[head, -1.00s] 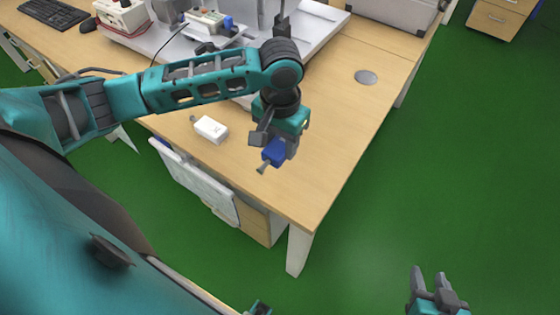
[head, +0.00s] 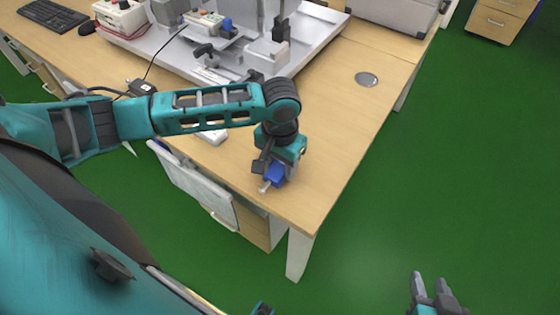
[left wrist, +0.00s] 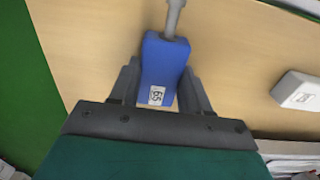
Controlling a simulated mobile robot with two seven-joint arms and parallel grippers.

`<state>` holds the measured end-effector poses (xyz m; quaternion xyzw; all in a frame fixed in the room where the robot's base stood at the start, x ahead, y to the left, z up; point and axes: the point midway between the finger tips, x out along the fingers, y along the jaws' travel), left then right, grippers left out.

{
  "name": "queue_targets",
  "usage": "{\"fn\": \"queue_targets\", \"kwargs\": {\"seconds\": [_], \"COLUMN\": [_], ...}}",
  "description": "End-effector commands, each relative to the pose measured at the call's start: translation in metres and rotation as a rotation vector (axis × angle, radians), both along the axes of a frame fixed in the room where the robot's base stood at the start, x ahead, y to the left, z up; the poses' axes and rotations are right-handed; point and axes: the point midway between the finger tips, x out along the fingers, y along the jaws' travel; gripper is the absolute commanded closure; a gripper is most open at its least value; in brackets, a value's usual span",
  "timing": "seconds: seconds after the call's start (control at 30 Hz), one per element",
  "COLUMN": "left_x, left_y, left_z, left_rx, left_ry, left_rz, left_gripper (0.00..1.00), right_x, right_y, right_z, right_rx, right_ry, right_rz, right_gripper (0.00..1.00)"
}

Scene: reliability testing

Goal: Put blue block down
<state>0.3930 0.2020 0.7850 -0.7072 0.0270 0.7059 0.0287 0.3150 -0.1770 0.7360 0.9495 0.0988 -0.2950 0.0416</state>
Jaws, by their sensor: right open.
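The blue block (head: 276,174) has a grey metal pin on one end and a white label marked 65 in the left wrist view (left wrist: 165,60). My left gripper (head: 269,168) is shut on it, one finger on each side. The gripper points down near the front corner of the wooden table (head: 325,150). I cannot tell whether the block touches the tabletop. My right gripper (head: 435,285) is open and empty, over the green floor at the lower right.
A white block (head: 213,136) lies on the table, partly behind my left arm; it also shows in the left wrist view (left wrist: 298,90). A grey test rig (head: 235,60) stands farther back. A round grey cap (head: 367,79) sits in the tabletop. The table's right part is clear.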

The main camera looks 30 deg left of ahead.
Motion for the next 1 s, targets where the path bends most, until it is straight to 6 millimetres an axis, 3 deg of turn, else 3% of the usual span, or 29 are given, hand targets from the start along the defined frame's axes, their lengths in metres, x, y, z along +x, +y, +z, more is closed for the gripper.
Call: {"fn": "queue_targets", "kwargs": {"seconds": [0.23,0.53,0.67,1.0], "left_x": [0.000,0.000,0.000,0.000], "left_y": [0.000,0.000,0.000,-0.001], "left_z": [0.000,0.003,0.022,0.094], "left_rx": [0.000,0.001,-0.001,-0.001], "left_ry": [0.001,-0.001,-0.001,-0.002], "left_rz": [0.000,-0.001,0.000,-0.001], "left_gripper": [0.28,0.28,0.28,0.28], "right_x": [0.000,0.000,0.000,0.000], "right_y": [0.000,0.000,0.000,0.000], "right_z": [0.000,-0.002,0.004,0.020], "right_rx": [0.000,0.000,0.000,0.000], "right_ry": [0.000,0.000,0.001,0.001], "right_rz": [0.000,0.000,0.000,0.000], "right_gripper": [0.57,0.57,0.57,0.57]}}
